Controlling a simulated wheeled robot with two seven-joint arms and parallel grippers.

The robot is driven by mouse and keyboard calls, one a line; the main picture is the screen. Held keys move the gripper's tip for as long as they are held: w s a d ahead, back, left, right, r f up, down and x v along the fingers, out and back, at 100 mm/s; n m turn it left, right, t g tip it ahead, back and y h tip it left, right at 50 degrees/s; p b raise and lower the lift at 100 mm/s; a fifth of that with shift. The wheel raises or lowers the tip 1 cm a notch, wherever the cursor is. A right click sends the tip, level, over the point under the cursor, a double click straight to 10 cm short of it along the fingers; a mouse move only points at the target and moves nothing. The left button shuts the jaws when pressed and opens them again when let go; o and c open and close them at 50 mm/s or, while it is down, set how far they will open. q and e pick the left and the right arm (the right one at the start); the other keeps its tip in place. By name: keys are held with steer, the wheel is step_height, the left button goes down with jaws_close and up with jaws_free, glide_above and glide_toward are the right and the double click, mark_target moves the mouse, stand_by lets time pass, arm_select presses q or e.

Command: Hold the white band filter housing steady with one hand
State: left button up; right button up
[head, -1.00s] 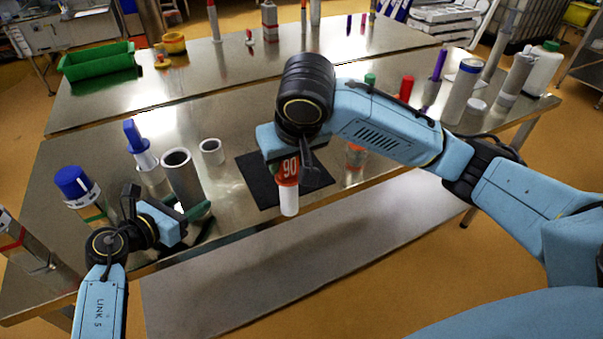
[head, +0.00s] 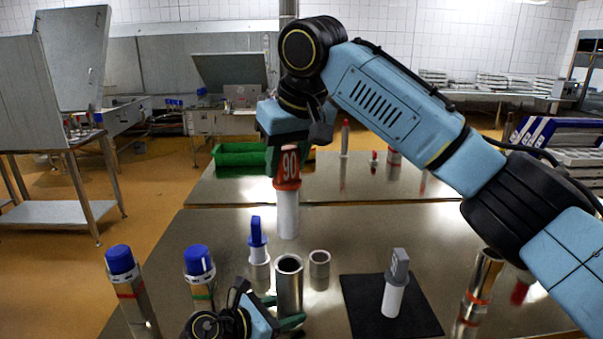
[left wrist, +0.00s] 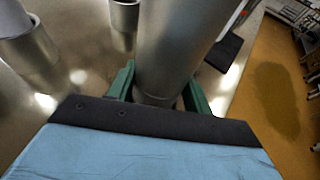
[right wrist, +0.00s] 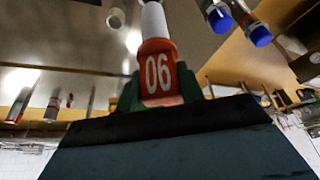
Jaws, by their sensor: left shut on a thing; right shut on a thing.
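An open-topped steel cylinder, apparently the filter housing (head: 289,290), stands upright on the table. My left gripper (head: 282,312) is shut around its lower part. In the left wrist view, the green fingers (left wrist: 158,92) press both sides of the housing (left wrist: 172,45); I cannot clearly make out its band colour. My right gripper (head: 288,165) is shut on an orange-red cap marked 90 (head: 287,172) with a white cylinder (head: 288,215) hanging upright below it, higher than the housing in the head view. The cap also shows in the right wrist view (right wrist: 158,75).
Left of the housing stand a blue-handled white piece (head: 257,238) and two blue-capped cylinders (head: 122,262) (head: 199,262). A short grey cup (head: 319,262) is close right. A black mat (head: 420,318) bears a grey-handled white piece (head: 396,290). A green bin (head: 238,154) is behind.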

stand_by(0.3)
glide_above(291, 237)
steer(key=w, duration=0.2)
steer(key=shift+s+a+f, duration=0.1)
steer(key=shift+f, duration=1.35)
steer(key=shift+s+a+f, duration=0.1)
steer(key=shift+f, duration=6.9)
steer(key=o, duration=1.3)
steer(key=shift+r, duration=0.1)
